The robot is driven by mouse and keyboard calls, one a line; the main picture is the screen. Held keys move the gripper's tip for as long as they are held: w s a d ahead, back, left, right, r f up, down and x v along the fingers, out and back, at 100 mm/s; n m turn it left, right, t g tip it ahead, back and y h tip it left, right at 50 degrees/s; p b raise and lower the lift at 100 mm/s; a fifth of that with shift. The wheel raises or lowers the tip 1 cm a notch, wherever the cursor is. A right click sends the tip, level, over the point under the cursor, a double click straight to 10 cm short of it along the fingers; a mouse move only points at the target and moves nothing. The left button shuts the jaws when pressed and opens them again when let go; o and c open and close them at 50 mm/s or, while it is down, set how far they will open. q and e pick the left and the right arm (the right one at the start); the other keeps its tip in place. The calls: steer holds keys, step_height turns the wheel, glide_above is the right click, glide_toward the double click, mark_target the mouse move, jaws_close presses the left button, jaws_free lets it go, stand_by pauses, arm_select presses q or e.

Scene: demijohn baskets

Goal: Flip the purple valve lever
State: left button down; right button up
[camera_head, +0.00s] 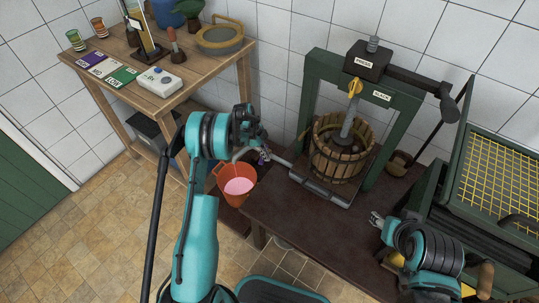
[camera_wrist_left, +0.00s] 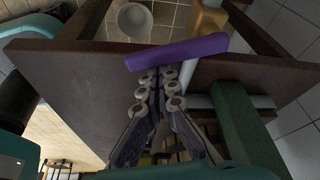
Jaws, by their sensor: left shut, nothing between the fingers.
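The purple valve lever (camera_wrist_left: 178,51) shows large in the left wrist view as a flat bar, slightly tilted, higher at its right end. A brass-coloured valve body (camera_wrist_left: 208,18) is near its right end. In the head view the lever is a small purple patch by the press spout, mostly hidden by my left gripper (camera_head: 263,150). My left gripper (camera_wrist_left: 161,75) is shut and empty, its fingertips right at the lever's near edge; I cannot tell whether they touch. My right gripper (camera_head: 376,219) is over the dark table's front right, too small to read.
The dark table (camera_head: 290,222) carries the green press frame (camera_head: 315,64) and slatted basket (camera_head: 322,163). An orange bucket (camera_head: 219,177) with pink contents is below the spout. A wooden shelf (camera_head: 200,77) is at the left, a green crate with yellow mesh (camera_head: 500,175) at the right.

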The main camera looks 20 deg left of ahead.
arm_select(q)
steer(key=shift+s+a, duration=0.2)
steer(key=shift+a, duration=1.25)
arm_select(e)
steer(key=shift+d, duration=0.1)
